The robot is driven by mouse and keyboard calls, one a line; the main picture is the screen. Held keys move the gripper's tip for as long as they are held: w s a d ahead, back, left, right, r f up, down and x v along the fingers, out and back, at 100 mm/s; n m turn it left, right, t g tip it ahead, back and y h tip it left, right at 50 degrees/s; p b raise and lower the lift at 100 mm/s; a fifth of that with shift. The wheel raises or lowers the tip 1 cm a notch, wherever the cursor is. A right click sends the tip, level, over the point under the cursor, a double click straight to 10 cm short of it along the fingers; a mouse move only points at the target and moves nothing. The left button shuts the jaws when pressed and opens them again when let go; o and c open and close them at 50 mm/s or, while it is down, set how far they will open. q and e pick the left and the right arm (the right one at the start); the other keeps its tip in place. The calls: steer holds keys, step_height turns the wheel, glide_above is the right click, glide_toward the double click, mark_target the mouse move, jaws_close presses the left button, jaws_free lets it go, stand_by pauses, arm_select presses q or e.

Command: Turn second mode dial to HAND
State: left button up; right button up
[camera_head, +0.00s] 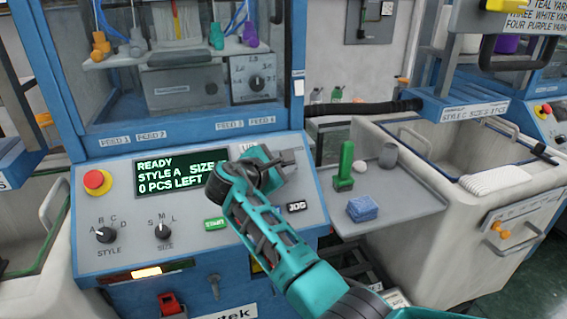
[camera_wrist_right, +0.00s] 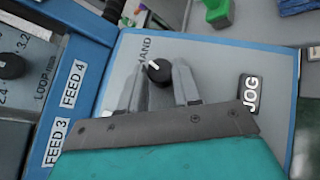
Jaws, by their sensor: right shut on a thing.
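The mode dial (camera_wrist_right: 158,71) is a round black knob with a white pointer mark, on the light panel in the right wrist view. The word HAND (camera_wrist_right: 145,52) is printed beside it. The pointer is turned toward the upper left there, on the side of that word. My right gripper (camera_wrist_right: 160,74) is shut on the dial, one grey finger on each side. In the head view my right gripper (camera_head: 284,160) is at the panel's upper right and hides the dial. Other position labels are covered. My left gripper is out of view.
The display (camera_head: 182,170) reads READY, STYLE A. A JOG button (camera_head: 296,207), green START button (camera_head: 215,224), red stop button (camera_head: 97,182), style dial (camera_head: 105,235) and size dial (camera_head: 162,231) share the panel. A grey side shelf (camera_head: 400,203) holds several small items.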

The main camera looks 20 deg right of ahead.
steer(key=o, duration=1.1)
steer(key=shift+c, duration=0.2)
steer(key=v, duration=1.3)
